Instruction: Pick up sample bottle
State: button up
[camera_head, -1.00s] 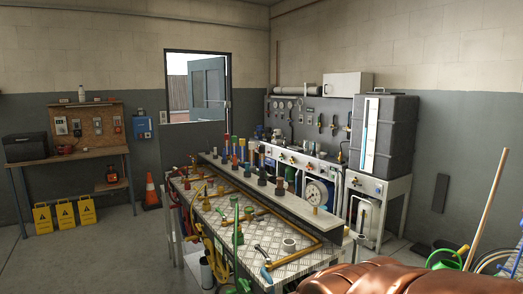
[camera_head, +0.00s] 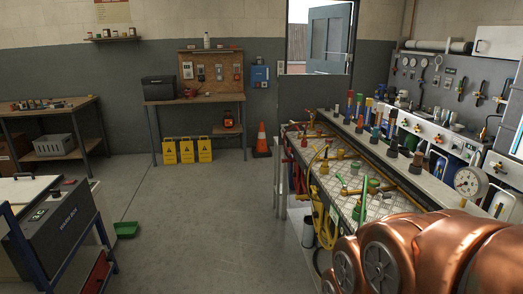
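A small pale bottle (camera_head: 207,41) stands upright on top of the wooden pegboard at the back wall; it may be the sample bottle, but I cannot tell at this size. Small containers (camera_head: 131,33) also stand on the wall shelf at the upper left. My copper-coloured arm fills the lower right corner. My gripper is outside the picture, so whether it is open or shut does not show.
The long workbench (camera_head: 345,200) with pipes and valves stands on the right, partly hidden by my arm. A blue-framed cart (camera_head: 62,240) is at the lower left. An orange cone (camera_head: 262,142) and yellow signs (camera_head: 186,151) stand at the back. The middle floor is clear.

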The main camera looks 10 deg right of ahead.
aim_at(438, 115)
jog(key=i, duration=8.5)
jog(key=z, duration=3.1)
jog(key=i, duration=1.1)
jog(key=z, duration=0.05)
